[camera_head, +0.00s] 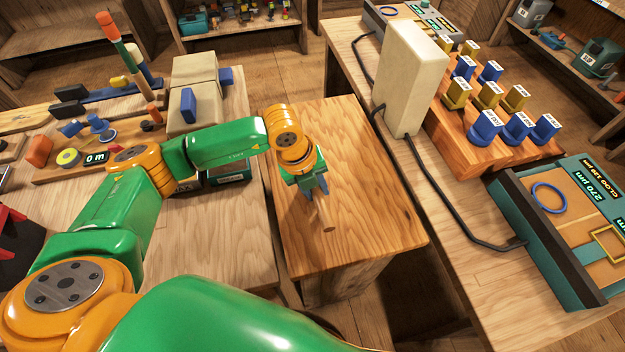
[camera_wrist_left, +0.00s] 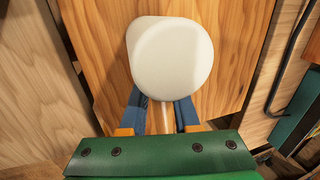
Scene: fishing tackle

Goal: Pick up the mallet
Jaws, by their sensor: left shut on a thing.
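The mallet shows in the left wrist view as a rounded white head (camera_wrist_left: 170,55) with a light wooden handle (camera_wrist_left: 160,118) below it. My left gripper (camera_wrist_left: 161,112) is shut on the handle, with one blue finger on each side, just under the head. In the head view the left gripper (camera_head: 315,192) is over the middle wooden table, and part of the handle (camera_head: 326,216) shows beside its fingers. The mallet head is hidden there by my gripper and wrist. I cannot tell whether the mallet touches the table. My right gripper is not in view.
The middle table (camera_head: 375,235) is otherwise clear. A tall beige block (camera_head: 410,80) and a wooden block with blue and yellow labelled pieces stand on the right table. A device with displays (camera_head: 565,225) lies nearer. Beige boxes (camera_head: 195,90) and small tackle crowd the left table.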

